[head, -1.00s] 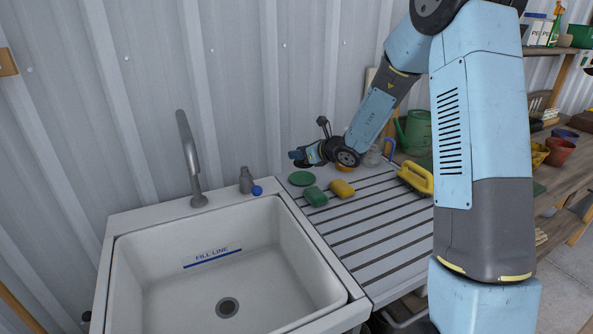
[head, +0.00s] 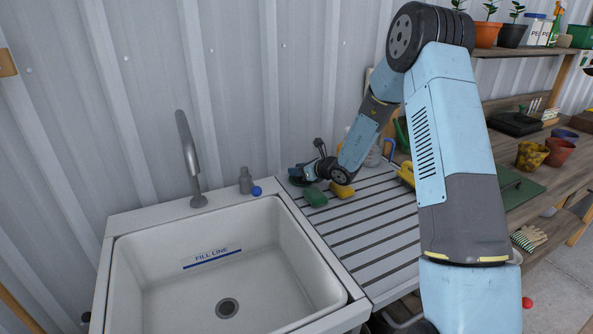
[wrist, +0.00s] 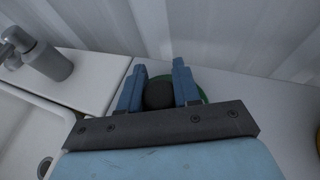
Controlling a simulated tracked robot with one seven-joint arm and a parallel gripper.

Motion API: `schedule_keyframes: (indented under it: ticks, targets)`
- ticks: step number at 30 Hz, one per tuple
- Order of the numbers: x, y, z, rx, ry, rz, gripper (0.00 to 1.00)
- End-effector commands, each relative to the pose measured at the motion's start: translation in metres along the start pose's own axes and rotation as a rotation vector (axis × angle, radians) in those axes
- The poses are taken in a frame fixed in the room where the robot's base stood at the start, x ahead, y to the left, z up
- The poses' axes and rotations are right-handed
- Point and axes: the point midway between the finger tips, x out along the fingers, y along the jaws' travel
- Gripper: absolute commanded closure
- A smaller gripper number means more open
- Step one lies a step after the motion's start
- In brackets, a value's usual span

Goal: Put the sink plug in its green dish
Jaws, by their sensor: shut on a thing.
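My gripper (head: 299,178) is low over the back left of the drainboard. In the wrist view its two blue fingers (wrist: 158,86) are shut on a dark, round sink plug (wrist: 159,95). The green dish (wrist: 203,94) shows behind and beside the fingers, with the plug in front of its middle in that view. I cannot tell whether the plug touches the dish.
The white sink (head: 165,282) is empty.

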Motion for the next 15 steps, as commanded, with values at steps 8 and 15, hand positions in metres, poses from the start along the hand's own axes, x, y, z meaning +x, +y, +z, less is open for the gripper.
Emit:
schedule_keyframes:
  ticks: [8, 15]
  targets:
    - [0.0007, 0.0006, -0.0009, 0.000, 0.000, 0.001, 0.97]
    - [0.0006, 0.0008, -0.0002, -0.001, -0.001, 0.001, 0.45]
